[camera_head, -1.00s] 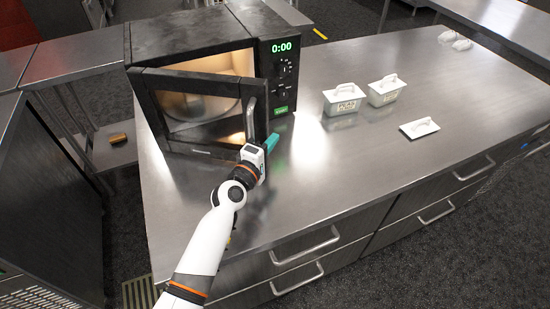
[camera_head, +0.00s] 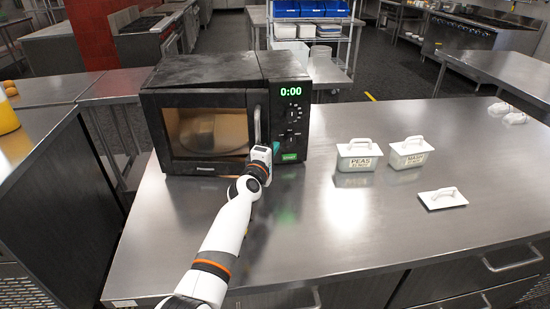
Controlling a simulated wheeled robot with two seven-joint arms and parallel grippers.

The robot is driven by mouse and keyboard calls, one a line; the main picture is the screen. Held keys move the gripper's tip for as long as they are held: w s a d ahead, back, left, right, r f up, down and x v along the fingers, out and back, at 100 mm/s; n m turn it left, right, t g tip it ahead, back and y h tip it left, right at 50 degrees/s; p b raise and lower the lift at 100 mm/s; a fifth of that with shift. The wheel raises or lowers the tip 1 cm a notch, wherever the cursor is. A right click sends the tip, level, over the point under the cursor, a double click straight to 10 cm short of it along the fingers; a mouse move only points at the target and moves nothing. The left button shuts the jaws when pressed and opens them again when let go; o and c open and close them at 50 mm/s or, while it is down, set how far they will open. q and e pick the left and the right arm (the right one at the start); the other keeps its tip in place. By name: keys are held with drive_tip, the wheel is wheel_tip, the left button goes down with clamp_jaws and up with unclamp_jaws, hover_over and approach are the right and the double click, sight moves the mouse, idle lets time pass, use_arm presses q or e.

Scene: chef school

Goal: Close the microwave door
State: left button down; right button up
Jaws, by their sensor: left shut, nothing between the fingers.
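The black microwave (camera_head: 225,70) stands on the steel counter, its display reading 0:00. Its door (camera_head: 205,168) with a window and a vertical metal handle (camera_head: 257,125) lies flat or nearly flat against the front; I cannot tell whether it is latched. My left gripper (camera_head: 273,151) is shut and empty, its teal fingertips at the door's right edge, by the lower control panel and below the handle. Whether the fingers touch the door is hard to tell. My right gripper is not in view.
Two white lidded containers, one labelled PEAS (camera_head: 358,155) and one labelled MASH (camera_head: 409,153), stand right of the microwave. A loose white lid (camera_head: 442,198) lies nearer the front. The counter (camera_head: 330,235) between them and my arm is clear.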

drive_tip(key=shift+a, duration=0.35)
